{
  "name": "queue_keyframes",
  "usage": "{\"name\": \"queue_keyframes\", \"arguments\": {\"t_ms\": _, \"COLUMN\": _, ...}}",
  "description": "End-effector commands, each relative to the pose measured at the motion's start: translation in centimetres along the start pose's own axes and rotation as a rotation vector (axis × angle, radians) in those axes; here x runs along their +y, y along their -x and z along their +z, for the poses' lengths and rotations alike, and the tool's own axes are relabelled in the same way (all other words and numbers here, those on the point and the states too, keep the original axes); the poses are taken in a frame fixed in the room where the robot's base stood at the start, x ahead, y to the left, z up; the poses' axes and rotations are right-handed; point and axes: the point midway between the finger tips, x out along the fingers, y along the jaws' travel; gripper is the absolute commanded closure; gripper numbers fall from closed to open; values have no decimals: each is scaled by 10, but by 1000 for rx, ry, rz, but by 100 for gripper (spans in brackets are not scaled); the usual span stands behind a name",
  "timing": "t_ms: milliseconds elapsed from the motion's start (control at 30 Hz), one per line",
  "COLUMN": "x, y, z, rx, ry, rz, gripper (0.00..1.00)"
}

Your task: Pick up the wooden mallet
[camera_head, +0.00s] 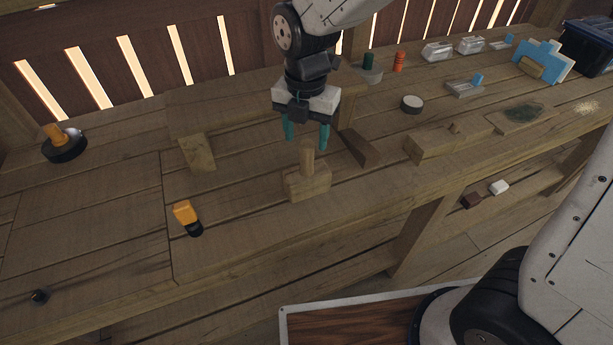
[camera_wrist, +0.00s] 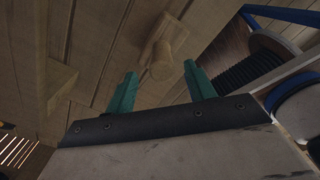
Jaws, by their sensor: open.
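The wooden mallet (camera_head: 308,184) stands on the wooden bench with its block head down and its handle pointing up. My gripper (camera_head: 307,142) has teal fingers and is open above the mallet, with the handle's top just below and between the fingertips. In the wrist view the mallet (camera_wrist: 163,52) shows with its round handle end facing the camera, beyond the open fingertips (camera_wrist: 160,80). Nothing is between the fingers, and the gripper looks apart from the mallet.
A yellow and black object (camera_head: 186,215) lies to the left of the mallet. Wooden blocks (camera_head: 197,152) stand behind left, and a slanted piece (camera_head: 360,147) stands to the right. A round white-topped tin (camera_head: 411,103) sits farther right. The bench's front edge is close to the mallet.

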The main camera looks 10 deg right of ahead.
Motion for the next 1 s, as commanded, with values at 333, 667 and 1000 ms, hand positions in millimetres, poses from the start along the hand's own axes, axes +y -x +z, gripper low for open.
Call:
{"name": "queue_keyframes", "arguments": {"t_ms": 333, "x": -3, "y": -48, "z": -2, "rx": 2, "ry": -5, "rz": -3, "gripper": 46}}
{"name": "queue_keyframes", "arguments": {"t_ms": 667, "x": -2, "y": -62, "z": -1, "rx": 0, "ry": -6, "rz": 0, "gripper": 46}}
{"name": "queue_keyframes", "arguments": {"t_ms": 1000, "x": -2, "y": -62, "z": -1, "rx": 0, "ry": -6, "rz": 1, "gripper": 99}}
